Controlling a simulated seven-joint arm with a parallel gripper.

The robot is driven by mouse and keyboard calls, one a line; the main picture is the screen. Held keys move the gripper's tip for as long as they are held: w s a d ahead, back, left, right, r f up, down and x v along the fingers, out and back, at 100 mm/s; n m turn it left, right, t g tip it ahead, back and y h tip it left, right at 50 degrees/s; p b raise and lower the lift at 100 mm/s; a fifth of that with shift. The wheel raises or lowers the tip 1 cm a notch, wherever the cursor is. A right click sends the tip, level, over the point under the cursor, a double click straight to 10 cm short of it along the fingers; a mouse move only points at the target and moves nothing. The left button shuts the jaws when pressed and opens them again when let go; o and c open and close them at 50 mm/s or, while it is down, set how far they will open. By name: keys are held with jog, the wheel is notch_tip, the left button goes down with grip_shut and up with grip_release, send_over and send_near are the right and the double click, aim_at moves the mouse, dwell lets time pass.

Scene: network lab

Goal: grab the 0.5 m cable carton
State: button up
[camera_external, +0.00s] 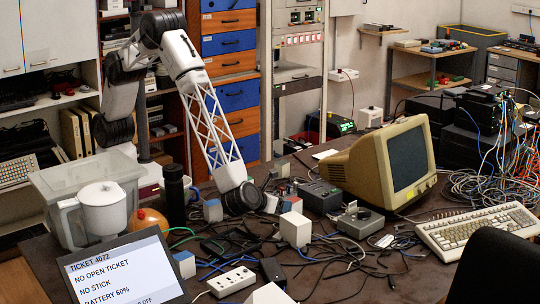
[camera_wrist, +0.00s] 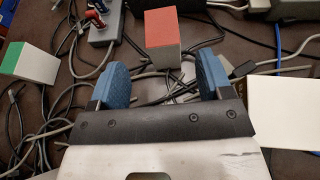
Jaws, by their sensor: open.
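Several small cartons lie among the cables, and I cannot read a length on any, so I cannot tell which is the 0.5 m one. In the wrist view, a carton with a red top and grey side (camera_wrist: 165,38) lies just beyond my gripper (camera_wrist: 164,78), centred between the fingers. The fingers have blue pads, stand apart and hold nothing. A green-and-white carton (camera_wrist: 30,62) lies at the left. A plain white box (camera_wrist: 284,112) is at the right edge; a white box (camera_external: 295,229) also shows in the external view. There, my wrist is low over the desk and hides the fingertips.
Loose cables cover the desk. A power strip (camera_wrist: 104,22) lies at upper left in the wrist view. In the external view, a beige monitor (camera_external: 375,165) stands right of my arm, with a keyboard (camera_external: 478,230). A dark flask (camera_external: 174,195) and white jug (camera_external: 103,210) stand left.

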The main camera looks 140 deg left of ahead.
aim_at(293, 209)
jog(key=shift+w+f, duration=0.15)
jog(key=shift+f, duration=0.05)
jog(key=shift+x, duration=1.3)
jog(key=shift+w+x, duration=0.2)
jog(key=shift+x, duration=2.4)
jog(key=shift+s, duration=0.2)
jog(key=c, duration=1.1)
